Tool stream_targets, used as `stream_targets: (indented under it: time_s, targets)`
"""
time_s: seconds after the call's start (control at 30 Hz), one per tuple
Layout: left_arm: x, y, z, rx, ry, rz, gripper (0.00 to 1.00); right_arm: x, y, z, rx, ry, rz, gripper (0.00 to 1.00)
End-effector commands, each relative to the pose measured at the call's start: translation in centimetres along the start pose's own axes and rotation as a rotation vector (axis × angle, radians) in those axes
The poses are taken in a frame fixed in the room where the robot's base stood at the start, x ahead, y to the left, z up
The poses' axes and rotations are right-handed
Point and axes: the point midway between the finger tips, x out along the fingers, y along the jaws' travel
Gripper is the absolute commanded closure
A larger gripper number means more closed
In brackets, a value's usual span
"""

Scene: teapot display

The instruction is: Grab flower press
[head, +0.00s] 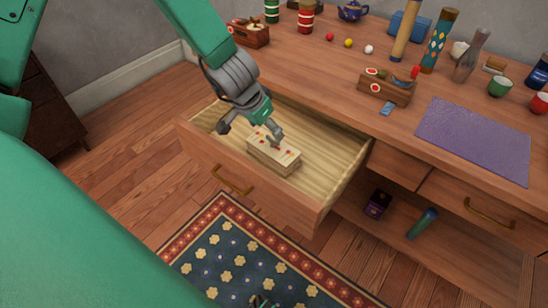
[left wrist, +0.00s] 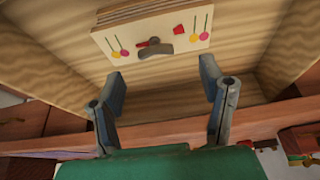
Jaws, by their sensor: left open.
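The flower press (head: 273,155) is a pale wooden block with small coloured flowers on its top. It lies inside the open drawer (head: 333,180). My left gripper (head: 249,133) is open over the drawer, just above and beside the press, with one finger close to its top in the head view. In the left wrist view the press (left wrist: 153,38) shows beyond the two spread fingers (left wrist: 163,82), with nothing between them.
The drawer's front panel (head: 240,175) and side walls surround the press, with bare drawer floor to its right. On the desk above are a wooden box of tools (head: 387,88), a purple mat (head: 474,138) and a teapot (head: 353,11). A patterned rug (head: 235,262) lies below.

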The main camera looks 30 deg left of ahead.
Motion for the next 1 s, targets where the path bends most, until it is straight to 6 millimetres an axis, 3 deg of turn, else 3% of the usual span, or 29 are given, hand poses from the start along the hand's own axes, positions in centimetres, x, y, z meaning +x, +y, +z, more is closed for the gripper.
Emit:
stream_targets:
  time_s: [0.17,0.5,0.8,0.87,1.0]
  targets:
    - [1.2,0.1,0.1,-0.001,0.001,0.0,0.36,0.6,0.0,0.0,0.0,0.001,0.0,0.6]
    - [5.8,0.6,0.2,0.0,0.0,-0.001,0.36,3.3,0.0,0.1,0.0,0.001,0.0,0.6]
    - [6.1,0.5,0.1,0.0,0.001,-0.001,0.36,3.2,0.0,0.1,0.0,0.001,0.0,0.6]
    - [6.1,0.5,0.1,0.0,0.001,-0.001,0.54,3.2,0.0,0.1,0.0,0.001,0.0,0.6]
    - [6.1,0.5,0.1,0.0,0.001,-0.001,1.0,3.2,0.0,0.1,0.0,0.001,0.0,0.6]
